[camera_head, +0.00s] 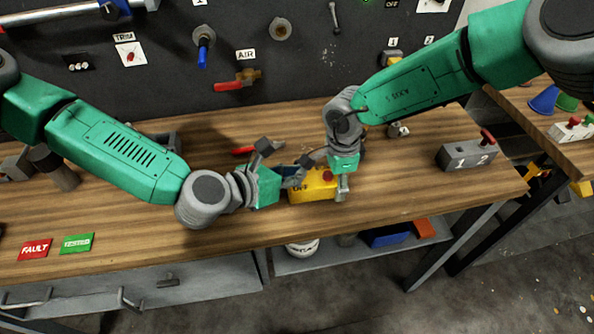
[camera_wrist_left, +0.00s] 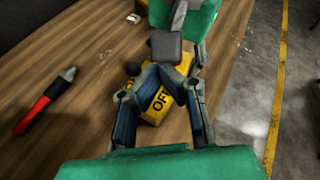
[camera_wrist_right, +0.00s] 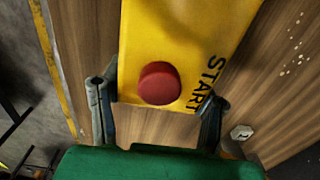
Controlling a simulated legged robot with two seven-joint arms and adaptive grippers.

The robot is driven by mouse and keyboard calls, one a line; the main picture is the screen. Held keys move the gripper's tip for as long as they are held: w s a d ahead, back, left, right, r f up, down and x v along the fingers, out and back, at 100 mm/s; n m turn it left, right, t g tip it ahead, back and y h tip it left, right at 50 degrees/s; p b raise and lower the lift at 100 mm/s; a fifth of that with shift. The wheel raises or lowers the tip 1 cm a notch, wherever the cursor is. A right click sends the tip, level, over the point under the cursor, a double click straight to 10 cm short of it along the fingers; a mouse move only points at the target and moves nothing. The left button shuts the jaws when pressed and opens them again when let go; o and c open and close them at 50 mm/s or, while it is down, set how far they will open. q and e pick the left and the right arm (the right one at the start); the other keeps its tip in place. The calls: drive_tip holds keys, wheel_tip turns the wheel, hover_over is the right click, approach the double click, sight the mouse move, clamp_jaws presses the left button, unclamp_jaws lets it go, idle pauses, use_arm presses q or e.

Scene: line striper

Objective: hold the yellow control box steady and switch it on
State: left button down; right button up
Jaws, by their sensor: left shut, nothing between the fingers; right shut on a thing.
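The yellow control box (camera_head: 313,188) lies on the wooden bench at the front middle. In the right wrist view its round red button (camera_wrist_right: 159,83) is beside the word START on the yellow box (camera_wrist_right: 190,30). In the left wrist view the box's OFF end (camera_wrist_left: 158,106) shows behind my left fingers. My right gripper (camera_head: 340,184) is shut on the box's right end, with fingers (camera_wrist_right: 158,108) on either side. My left gripper (camera_head: 291,174) is shut and empty at the box's left end; its fingers (camera_wrist_left: 170,74) partly hide the box. Whether they touch it I cannot tell.
A red-handled tool (camera_wrist_left: 44,102) lies left of the box in the left wrist view. A grey box with a red lever (camera_head: 468,154) stands to the right. FAULT (camera_head: 35,249) and TESTED (camera_head: 77,243) cards lie at the left. The bench's front edge is close to the box.

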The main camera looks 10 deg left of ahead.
use_arm(q)
drive_tip(key=shift+w+d+r, duration=0.1)
drive_tip(key=shift+w+r, duration=0.1)
drive_tip(key=shift+r, duration=0.4)
use_arm(e)
drive_tip(key=shift+s+d+f, duration=0.1)
drive_tip(key=shift+s+f, duration=0.05)
drive_tip(key=shift+f, duration=0.15)
use_arm(q)
drive_tip(key=shift+s+a+r, duration=0.15)
drive_tip(key=shift+s+a, duration=0.15)
drive_tip(key=shift+a, duration=0.1)
use_arm(e)
drive_tip(key=shift+s, duration=0.1)
use_arm(q)
drive_tip(key=f+v, duration=0.1)
drive_tip(key=v, duration=0.6)
drive_tip(key=shift+s, duration=0.2)
drive_tip(key=shift+a+f, duration=0.1)
drive_tip(key=shift+f, duration=0.05)
use_arm(e)
drive_tip(key=o, duration=1.7)
drive_tip(key=shift+o, duration=0.2)
drive_tip(key=shift+r, duration=0.1)
